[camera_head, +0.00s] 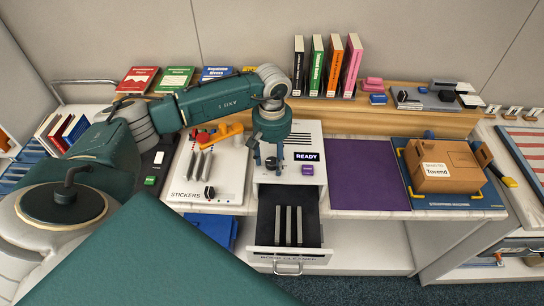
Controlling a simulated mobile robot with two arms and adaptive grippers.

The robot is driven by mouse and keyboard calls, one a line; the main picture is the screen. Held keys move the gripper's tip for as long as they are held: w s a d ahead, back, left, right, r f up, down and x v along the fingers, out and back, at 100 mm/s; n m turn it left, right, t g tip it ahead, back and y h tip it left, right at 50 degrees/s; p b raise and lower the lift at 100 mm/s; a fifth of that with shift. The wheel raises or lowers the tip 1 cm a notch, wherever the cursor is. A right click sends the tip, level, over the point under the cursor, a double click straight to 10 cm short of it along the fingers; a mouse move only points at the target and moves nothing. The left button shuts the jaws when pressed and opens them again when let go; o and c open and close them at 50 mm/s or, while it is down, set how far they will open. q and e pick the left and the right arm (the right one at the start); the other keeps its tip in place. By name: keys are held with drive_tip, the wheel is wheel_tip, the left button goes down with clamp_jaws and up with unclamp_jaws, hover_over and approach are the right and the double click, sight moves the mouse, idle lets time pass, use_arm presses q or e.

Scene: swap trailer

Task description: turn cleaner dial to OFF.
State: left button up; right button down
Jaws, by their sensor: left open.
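The book cleaner (313,137) is a white unit in the middle with a sign reading READY. Its drawer (287,260) is pulled out, with upright grey slats inside and a handle on its front. My right gripper is not in view.
A stickers unit (184,187) with a black knob (210,192) stands left of the cleaner. A purple mat (365,175) lies to the right, then a cardboard box (440,165) on a blue mat. Upright books (333,65) stand on the wooden shelf behind.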

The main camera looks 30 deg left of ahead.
use_arm(q)
drive_tip(key=shift+c, duration=0.2)
drive_tip(key=c, duration=1.1)
